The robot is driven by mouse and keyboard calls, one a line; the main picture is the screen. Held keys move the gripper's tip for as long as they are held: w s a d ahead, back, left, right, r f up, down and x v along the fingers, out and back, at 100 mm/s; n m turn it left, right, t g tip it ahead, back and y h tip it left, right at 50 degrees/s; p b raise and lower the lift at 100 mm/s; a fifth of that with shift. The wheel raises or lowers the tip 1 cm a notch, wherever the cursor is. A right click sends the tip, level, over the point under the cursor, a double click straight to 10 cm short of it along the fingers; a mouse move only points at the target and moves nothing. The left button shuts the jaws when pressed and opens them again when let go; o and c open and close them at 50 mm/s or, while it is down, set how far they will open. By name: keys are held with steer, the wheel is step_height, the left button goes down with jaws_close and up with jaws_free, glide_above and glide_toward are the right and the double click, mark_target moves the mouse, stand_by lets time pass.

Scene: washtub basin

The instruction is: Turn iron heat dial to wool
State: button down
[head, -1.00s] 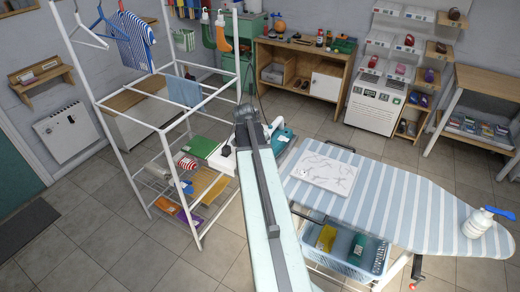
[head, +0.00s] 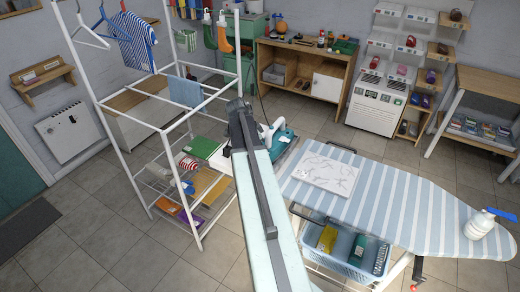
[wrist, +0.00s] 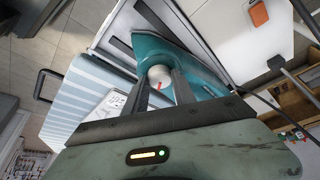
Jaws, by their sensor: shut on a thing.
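The teal iron (head: 283,138) with a white part stands at the left end of the ironing board, partly hidden behind my arm in the head view. It also shows in the wrist view (wrist: 210,84). Its heat dial (wrist: 158,73) is a round whitish knob with a red mark on the side toward my gripper. My gripper (wrist: 157,80) has one finger on each side of the dial and is shut on it. Setting labels, including wool, cannot be read. The fingertips are hidden behind my arm in the head view.
A blue basket (head: 345,258) sits below. A white drying rack (head: 165,130) stands close on the left. The floor at front left is clear.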

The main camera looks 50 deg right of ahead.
steer(key=c, duration=1.3)
jaws_free()
steer(key=p+v, duration=0.7)
steer(key=shift+a+r, duration=0.15)
steer(key=shift+r, duration=0.2)
